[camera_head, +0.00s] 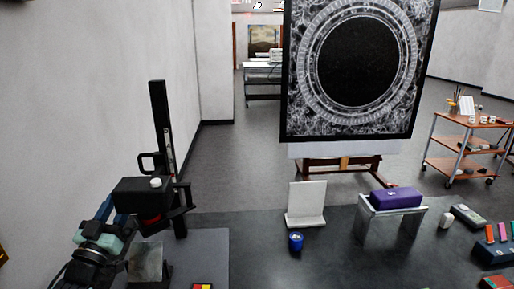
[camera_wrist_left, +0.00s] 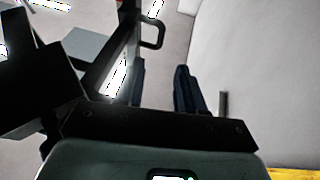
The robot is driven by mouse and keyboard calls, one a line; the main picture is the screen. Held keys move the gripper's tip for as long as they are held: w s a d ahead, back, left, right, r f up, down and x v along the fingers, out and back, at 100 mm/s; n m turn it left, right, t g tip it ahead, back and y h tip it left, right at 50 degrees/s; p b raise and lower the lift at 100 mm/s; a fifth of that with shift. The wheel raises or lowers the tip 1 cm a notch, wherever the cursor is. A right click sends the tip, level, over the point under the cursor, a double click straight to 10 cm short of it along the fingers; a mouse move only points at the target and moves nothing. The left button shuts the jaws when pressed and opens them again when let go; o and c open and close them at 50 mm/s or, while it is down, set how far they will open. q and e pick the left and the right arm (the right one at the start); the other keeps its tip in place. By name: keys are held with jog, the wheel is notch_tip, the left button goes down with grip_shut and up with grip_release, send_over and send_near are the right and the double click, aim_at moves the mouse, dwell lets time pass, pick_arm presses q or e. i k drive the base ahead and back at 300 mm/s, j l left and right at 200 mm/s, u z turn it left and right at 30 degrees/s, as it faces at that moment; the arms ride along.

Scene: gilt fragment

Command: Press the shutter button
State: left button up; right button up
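A black box-shaped camera (camera_head: 140,199) is mounted on a dark upright column (camera_head: 160,125) at the left of the head view. A small white round button (camera_head: 155,183), which looks like the shutter button, sits on its top. My left gripper (camera_head: 104,207) is beside the camera's left side, partly hidden by my arm and the camera. In the left wrist view, the two dark fingers (camera_wrist_left: 161,80) are apart with nothing between them. A dark boxy part of the stand (camera_wrist_left: 40,85) fills the left of that view. I cannot tell whether the gripper touches the camera. My right gripper is not in view.
A grey baseboard (camera_head: 205,257) with a red-and-yellow card (camera_head: 203,286) lies below the camera. A white panel (camera_head: 306,203), blue jar (camera_head: 296,242) and purple block (camera_head: 396,197) on a metal stand (camera_head: 365,215) are to the right. A wall (camera_head: 85,90) is close on the left.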

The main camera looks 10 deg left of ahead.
aim_at(156, 182)
jog(key=k+l, duration=0.1)
jog(key=k, duration=0.65)
jog(key=k+l, duration=0.15)
jog(key=k, duration=0.6)
